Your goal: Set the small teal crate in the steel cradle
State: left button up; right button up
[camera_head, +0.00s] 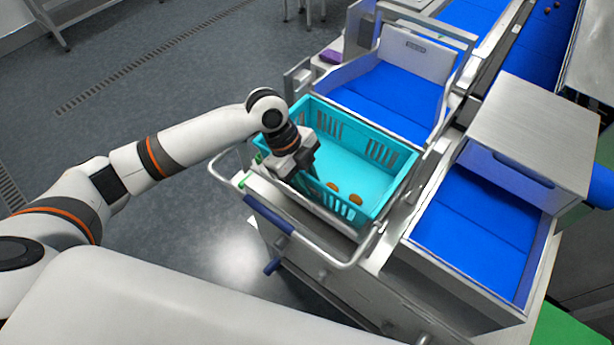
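The small teal crate (352,134) sits at the middle of the view, within the steel cradle (272,194) between the blue-lined chutes. It looks about level; whether its base rests fully on the cradle is hidden. Two brown dates (356,199) lie inside near its front wall. My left gripper (306,168) is at the crate's left-hand rim, pointing down over it. Its fingertips are hidden against the rim, so whether they are closed on it cannot be told. My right gripper is not in view.
A bent steel rail (325,258) runs around the near side of the cradle. A blue-lined chute (385,95) stands behind the crate and another (475,235) to its right, with a steel box (535,130) above it. The floor at the left is open.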

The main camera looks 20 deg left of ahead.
pick_arm(q)
jog(key=b+v, duration=0.1)
jog(key=v, duration=1.1)
jog(key=shift+b, duration=0.4)
